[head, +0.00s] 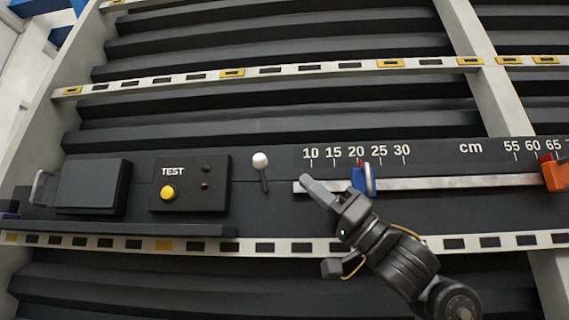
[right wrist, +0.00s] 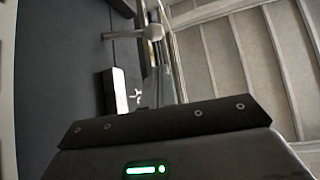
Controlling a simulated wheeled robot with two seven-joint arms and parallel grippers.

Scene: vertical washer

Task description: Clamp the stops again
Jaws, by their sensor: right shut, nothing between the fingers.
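A blue stop (head: 361,180) with a silver lever sits on the metal rail (head: 450,183), just below the 20 mark of the cm scale. An orange stop (head: 556,175) sits on the same rail at the right edge, near 60 to 65, partly cut off. A white-knobbed lever (head: 261,161) stands left of the rail; a white knob on a stem also shows in the right wrist view (right wrist: 150,33). My right gripper (head: 308,184) is shut and empty, its tip over the rail's left end, left of the blue stop. My left gripper is out of view.
A TEST box (head: 190,183) with a yellow button and small lamps is left of the lever. A dark box with a metal handle (head: 92,187) is further left. Slotted strips (head: 300,246) run below and above the panel.

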